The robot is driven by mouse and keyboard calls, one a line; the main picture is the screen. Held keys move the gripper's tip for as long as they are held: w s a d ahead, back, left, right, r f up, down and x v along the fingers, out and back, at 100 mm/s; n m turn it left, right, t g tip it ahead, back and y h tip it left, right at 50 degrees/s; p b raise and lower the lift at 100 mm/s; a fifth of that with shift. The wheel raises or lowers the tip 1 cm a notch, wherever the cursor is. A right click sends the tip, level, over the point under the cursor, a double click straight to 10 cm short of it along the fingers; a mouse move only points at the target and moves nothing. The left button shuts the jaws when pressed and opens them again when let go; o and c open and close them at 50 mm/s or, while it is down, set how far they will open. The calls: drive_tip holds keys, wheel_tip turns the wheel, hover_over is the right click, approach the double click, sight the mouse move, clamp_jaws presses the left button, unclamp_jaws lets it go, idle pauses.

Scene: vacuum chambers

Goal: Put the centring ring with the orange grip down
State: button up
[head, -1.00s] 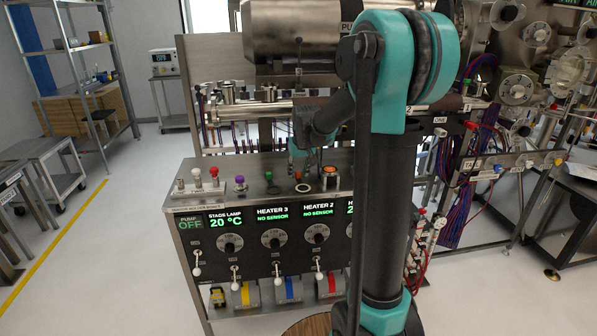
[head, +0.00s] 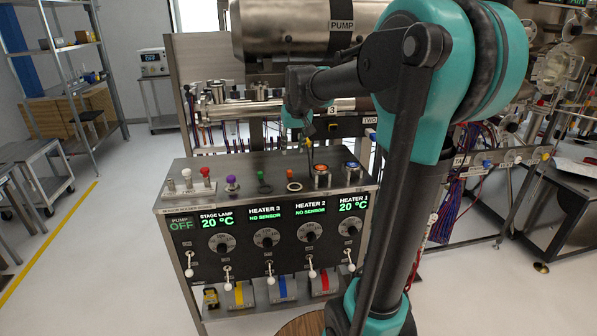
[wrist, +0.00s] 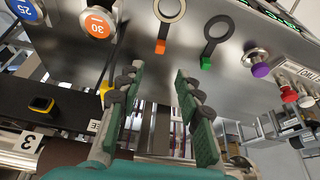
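The centring ring with the orange grip (head: 294,187) lies flat on the steel console top, its orange tab toward the back. In the wrist view the ring (wrist: 169,10) is at the top edge, with its orange tab below it. My gripper (wrist: 158,72) is open, with nothing between its two green-padded fingers. In the head view my gripper (head: 307,130) hangs above and behind the console's back edge, apart from the ring. The fingers are small and partly blend with the background there.
A green-tabbed ring (wrist: 217,28) lies beside the orange one. An orange-capped fitting marked 30 (head: 321,178) and a blue-capped one (head: 351,170) stand to its right. A purple knob (head: 231,182) stands left. A pipe and rail (head: 345,128) run behind the console.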

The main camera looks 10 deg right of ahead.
drive_tip(key=s+d+f, duration=0.2)
drive_tip(key=s+f, duration=0.9)
drive_tip(key=s, duration=0.3)
drive_tip(key=s+d+f+m, duration=0.1)
drive_tip(key=s+f, duration=1)
drive_tip(key=s, duration=0.3)
drive_tip(key=shift+d+f, duration=0.15)
drive_tip(key=shift+d, duration=0.25)
